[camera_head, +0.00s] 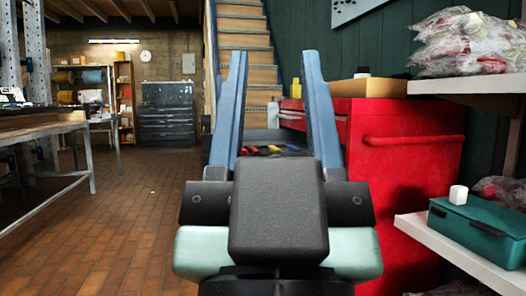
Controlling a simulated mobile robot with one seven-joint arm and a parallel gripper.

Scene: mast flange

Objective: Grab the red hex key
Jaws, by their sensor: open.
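My gripper (273,56) fills the middle of the view, seen from behind, with its two blue fingers spread wide and nothing between them. Beyond the fingers, low between them, a dark open drawer or tray (285,136) shows by the red cabinet (410,190). Small red and yellow items (275,149) lie in it, apart from the gripper. One may be the red hex key, but they are too small and partly hidden by my gripper to tell.
A white shelf (455,250) at right holds a teal case (478,230) with a white block (458,194). Plastic bags (465,45) lie on a higher shelf. A workbench (45,130) stands left. Wooden stairs (243,50) rise behind. The brick floor (130,215) at left is clear.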

